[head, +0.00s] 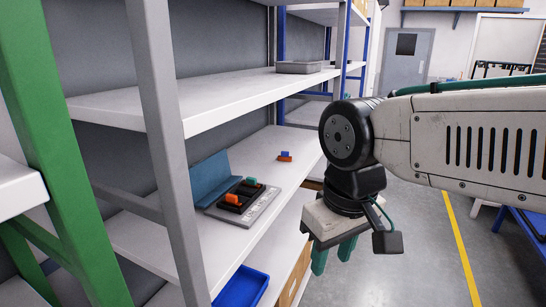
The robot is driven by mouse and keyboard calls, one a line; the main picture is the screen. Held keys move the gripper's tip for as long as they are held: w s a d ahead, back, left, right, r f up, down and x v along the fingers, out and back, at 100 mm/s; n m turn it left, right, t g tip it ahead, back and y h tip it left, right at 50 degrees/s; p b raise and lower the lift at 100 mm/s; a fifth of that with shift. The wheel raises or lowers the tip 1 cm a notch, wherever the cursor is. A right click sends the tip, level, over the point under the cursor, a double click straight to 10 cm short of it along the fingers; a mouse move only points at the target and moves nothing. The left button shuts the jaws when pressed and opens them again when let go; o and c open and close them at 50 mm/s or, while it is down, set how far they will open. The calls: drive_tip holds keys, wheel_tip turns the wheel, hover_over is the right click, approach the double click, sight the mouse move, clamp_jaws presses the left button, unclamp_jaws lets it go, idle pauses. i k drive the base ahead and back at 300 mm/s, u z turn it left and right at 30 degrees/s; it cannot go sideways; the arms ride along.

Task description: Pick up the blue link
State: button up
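A small blue link (286,153) is on the white middle shelf. It sits on top of or against a small orange piece (284,159); I cannot tell whether they are joined. My gripper (333,264) hangs in front of the shelf, over the aisle, to the right of and nearer than the blue link. Its two teal fingers point down with a gap between them, open and empty. It is well apart from the link.
On the same shelf, an open case with a blue lid (209,176) has a black tray (231,207) with orange and teal pieces. A grey upright (160,130) and green post (66,150) stand at left. A blue bin (241,288) is below. The aisle floor (420,255) is clear.

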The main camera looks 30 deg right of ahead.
sight(284, 156)
drive_tip(key=z, duration=0.35)
drive_tip(key=k, duration=0.45)
drive_tip(key=z, duration=1.8)
drive_tip(key=i, duration=1.9)
drive_tip(key=u, duration=1.2)
drive_tip(key=i, duration=0.6)
drive_tip(key=u, duration=0.5)
